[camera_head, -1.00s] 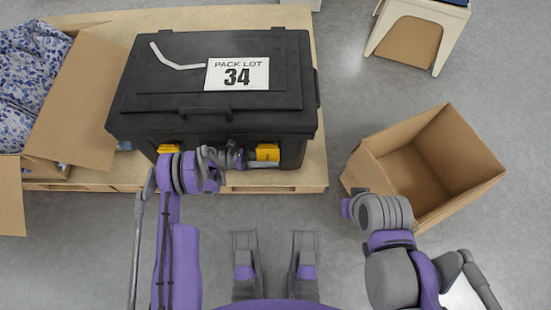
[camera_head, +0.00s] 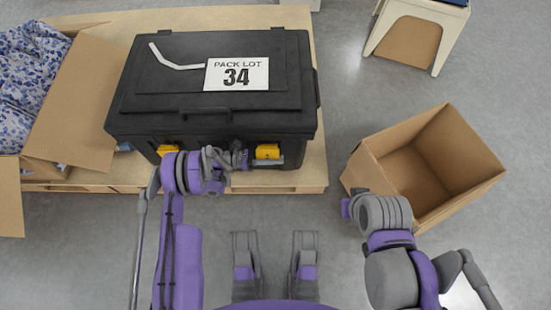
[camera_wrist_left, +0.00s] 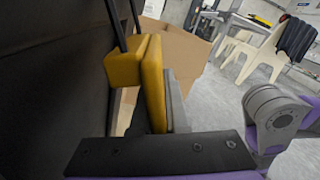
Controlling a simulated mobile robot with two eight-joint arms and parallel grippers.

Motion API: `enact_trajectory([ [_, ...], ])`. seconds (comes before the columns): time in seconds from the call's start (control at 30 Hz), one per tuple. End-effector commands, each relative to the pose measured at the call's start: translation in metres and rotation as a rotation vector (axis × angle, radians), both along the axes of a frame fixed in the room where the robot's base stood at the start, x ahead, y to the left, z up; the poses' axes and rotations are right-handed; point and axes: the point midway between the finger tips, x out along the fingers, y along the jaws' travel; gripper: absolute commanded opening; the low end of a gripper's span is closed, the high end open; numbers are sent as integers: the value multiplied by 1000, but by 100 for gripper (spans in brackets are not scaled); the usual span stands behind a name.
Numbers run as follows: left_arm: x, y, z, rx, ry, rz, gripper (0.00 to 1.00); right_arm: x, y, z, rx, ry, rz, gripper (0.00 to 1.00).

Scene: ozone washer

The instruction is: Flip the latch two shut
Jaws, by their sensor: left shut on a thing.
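The closed black case (camera_head: 215,120) stands on a pallet, with a white "PACK LOT 34" label on its lid. Two yellow latches sit on its front, a left one (camera_head: 168,149) and a right one (camera_head: 267,152). My left gripper (camera_head: 262,160) is at the right latch, reaching in from its left. In the left wrist view the yellow latch (camera_wrist_left: 153,85) stands out from the dark case wall, and my left gripper (camera_wrist_left: 160,105) is shut on it. The fingers partly hide the latch. My right arm shows at the right, but its gripper is not visible.
An open empty cardboard box (camera_head: 425,165) stands on the floor at the right. Another box (camera_head: 75,105) beside blue-patterned cloth (camera_head: 32,80) is left of the case. The wooden pallet (camera_head: 310,178) juts out in front. A white stool (camera_head: 420,25) stands back right.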

Motion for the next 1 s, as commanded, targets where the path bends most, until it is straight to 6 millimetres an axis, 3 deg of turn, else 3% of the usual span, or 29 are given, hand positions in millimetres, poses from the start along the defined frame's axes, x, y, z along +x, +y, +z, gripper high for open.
enact_trajectory([
  [0.33,10,0,-6,0,-220,0,0,0,0,1,0,0,0,0],
  [0.67,11,0,-7,0,-250,0,0,0,0,1,0,0,0,0],
  [0.7,11,0,-7,0,-250,0,16,0,0,1,0,0,0,0],
  [0.83,11,0,-7,0,-249,0,39,0,0,1,0,0,0,0],
  [1.0,11,0,-7,0,-249,0,42,0,0,1,0,0,0,0],
])
